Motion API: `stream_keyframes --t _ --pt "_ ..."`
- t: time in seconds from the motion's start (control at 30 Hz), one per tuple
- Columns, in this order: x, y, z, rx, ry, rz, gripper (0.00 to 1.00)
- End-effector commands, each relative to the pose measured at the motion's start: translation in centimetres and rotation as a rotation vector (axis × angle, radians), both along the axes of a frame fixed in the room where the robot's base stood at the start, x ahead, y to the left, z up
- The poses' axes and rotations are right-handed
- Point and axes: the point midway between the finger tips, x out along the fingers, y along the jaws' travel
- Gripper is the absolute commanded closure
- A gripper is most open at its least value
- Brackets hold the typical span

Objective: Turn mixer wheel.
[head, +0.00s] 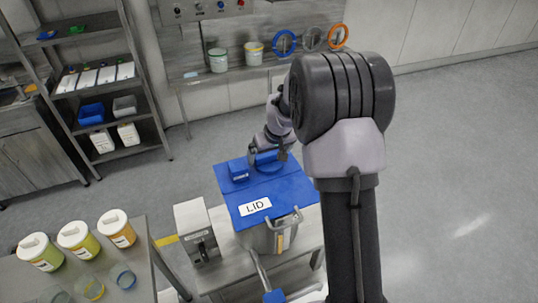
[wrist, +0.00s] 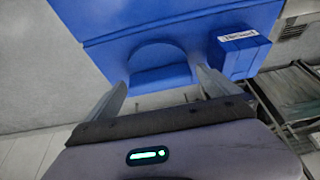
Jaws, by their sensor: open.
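A blue-topped machine carries a white label reading LID (head: 254,206) on its front cover. At the back of its top is a blue rounded part (head: 268,167), which also shows in the wrist view (wrist: 160,76); I cannot tell for certain that it is the mixer wheel. My gripper (head: 266,153) is over this back part. In the wrist view its fingers (wrist: 163,82) are spread apart on either side of the rounded part, with nothing held. Contact between the fingers and the part cannot be told. My arm hides some of the machine's right side in the head view.
A small blue box (wrist: 242,52) stands right beside the rounded part, close to one finger. A grey control box (head: 197,232) stands left of the machine. Containers (head: 76,236) stand on a bench at left. A shelf rack (head: 96,85) is behind. Floor at right is clear.

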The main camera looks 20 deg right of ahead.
Motion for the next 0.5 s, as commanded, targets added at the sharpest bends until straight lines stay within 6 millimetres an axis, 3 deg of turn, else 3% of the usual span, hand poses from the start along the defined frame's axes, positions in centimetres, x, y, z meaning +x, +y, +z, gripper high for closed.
stream_keyframes --t 0.17,0.43,0.5 --pt "0.0 0.0 0.04 0.0 0.0 0.0 0.02" --pt "-0.02 0.0 0.07 0.0 0.0 0.0 0.55" --pt "-0.02 0.0 0.07 0.0 0.0 0.0 0.57"
